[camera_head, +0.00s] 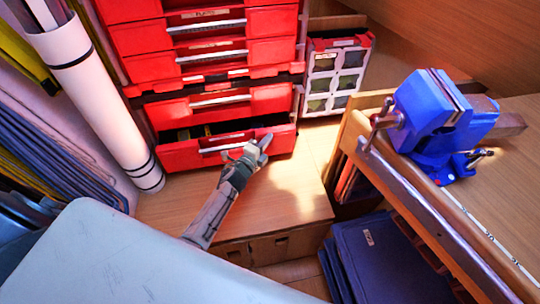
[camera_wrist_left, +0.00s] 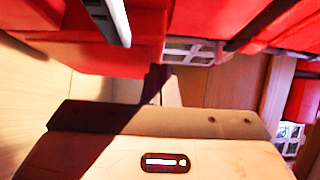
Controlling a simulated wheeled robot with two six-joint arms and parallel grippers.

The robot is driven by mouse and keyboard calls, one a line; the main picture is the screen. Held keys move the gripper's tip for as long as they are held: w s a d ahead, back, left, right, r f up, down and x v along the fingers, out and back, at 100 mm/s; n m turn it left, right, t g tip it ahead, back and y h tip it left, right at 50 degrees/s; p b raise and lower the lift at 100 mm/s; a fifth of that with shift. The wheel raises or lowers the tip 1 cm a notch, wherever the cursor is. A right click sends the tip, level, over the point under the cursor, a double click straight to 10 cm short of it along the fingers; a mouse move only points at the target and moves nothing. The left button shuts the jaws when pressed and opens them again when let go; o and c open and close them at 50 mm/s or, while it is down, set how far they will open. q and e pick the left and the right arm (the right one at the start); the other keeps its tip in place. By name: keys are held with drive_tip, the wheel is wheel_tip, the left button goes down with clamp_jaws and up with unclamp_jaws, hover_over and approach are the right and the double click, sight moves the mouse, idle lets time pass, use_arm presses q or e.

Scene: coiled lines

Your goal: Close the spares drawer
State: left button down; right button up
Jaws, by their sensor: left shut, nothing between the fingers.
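A red drawer cabinet (camera_head: 206,52) stands at the back of the wooden surface. Its lowest drawer (camera_head: 180,155) is pulled partly out, with a dark interior and some contents showing behind its front. The front has a pale handle strip and a label too small to read. My left gripper (camera_head: 261,147) is shut and empty at the right part of this drawer's front; I cannot tell whether it touches. My right gripper is not in view.
A small red organizer (camera_head: 333,75) with clear bins stands right of the cabinet. A blue vise (camera_head: 437,115) sits on the wooden bench at right. White rolled tubes (camera_head: 95,95) lean at left. Dark blue folders (camera_head: 385,262) stand below. The wooden top (camera_head: 165,205) before the drawer is clear.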

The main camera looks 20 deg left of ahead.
sight(263, 129)
use_arm(q)
drive_tip(key=w+a, duration=0.2)
drive_tip(key=w, duration=0.1)
drive_tip(key=shift+w+a+f+b, duration=0.1)
drive_tip(key=shift+w+a+b, duration=0.05)
drive_tip(key=shift+a+b, duration=0.15)
drive_tip(key=shift+w+a, duration=0.25)
drive_tip(key=shift+w, duration=0.25)
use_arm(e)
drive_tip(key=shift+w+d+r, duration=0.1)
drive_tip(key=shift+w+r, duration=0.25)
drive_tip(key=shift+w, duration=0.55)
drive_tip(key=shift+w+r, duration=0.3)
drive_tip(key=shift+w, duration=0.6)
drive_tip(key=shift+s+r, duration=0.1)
